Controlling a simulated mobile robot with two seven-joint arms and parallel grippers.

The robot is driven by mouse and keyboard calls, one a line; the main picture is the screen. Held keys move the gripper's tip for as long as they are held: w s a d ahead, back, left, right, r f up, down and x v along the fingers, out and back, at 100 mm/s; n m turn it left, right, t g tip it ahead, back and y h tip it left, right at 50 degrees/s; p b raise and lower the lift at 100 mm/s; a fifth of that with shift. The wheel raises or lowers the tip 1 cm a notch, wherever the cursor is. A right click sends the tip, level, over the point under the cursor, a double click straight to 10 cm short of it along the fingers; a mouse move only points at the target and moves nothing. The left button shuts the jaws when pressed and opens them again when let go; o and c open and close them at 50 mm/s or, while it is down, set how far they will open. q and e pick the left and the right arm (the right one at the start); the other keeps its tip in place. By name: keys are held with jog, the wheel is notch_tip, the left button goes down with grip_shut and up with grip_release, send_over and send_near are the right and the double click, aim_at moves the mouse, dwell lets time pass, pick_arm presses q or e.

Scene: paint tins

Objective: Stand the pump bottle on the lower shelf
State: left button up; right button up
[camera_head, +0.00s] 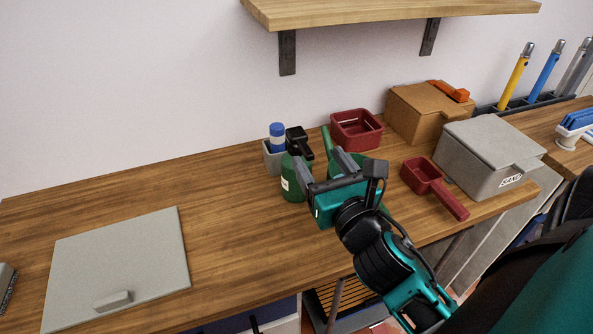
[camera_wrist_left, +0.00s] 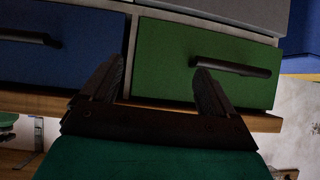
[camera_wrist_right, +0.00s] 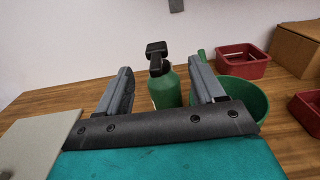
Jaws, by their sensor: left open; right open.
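The green pump bottle (camera_head: 294,184) with a black pump head stands upright on the wooden worktop. It also shows in the right wrist view (camera_wrist_right: 166,90), in the gap between the fingers. My right gripper (camera_head: 318,158) is open at the bottle's right side; whether a finger touches it I cannot tell. My left gripper (camera_wrist_left: 159,68) is open and empty, facing a blue drawer and a green drawer. A wooden wall shelf (camera_head: 390,12) hangs above the worktop. A slatted wooden shelf (camera_head: 338,294) shows below the worktop. Which is the lower shelf is unclear.
A grey holder (camera_head: 271,160) with a blue-capped item stands behind the bottle. A green tub (camera_wrist_right: 245,96) is right beside it. A grey panel (camera_head: 120,262) lies left.

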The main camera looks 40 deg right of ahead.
aim_at(300, 139)
jog(key=shift+a+x, duration=0.15)
jog(key=shift+x, duration=1.9)
jog(key=shift+a+x, duration=0.15)
jog(key=shift+x, duration=1.9)
jog(key=shift+f, duration=0.2)
grip_shut()
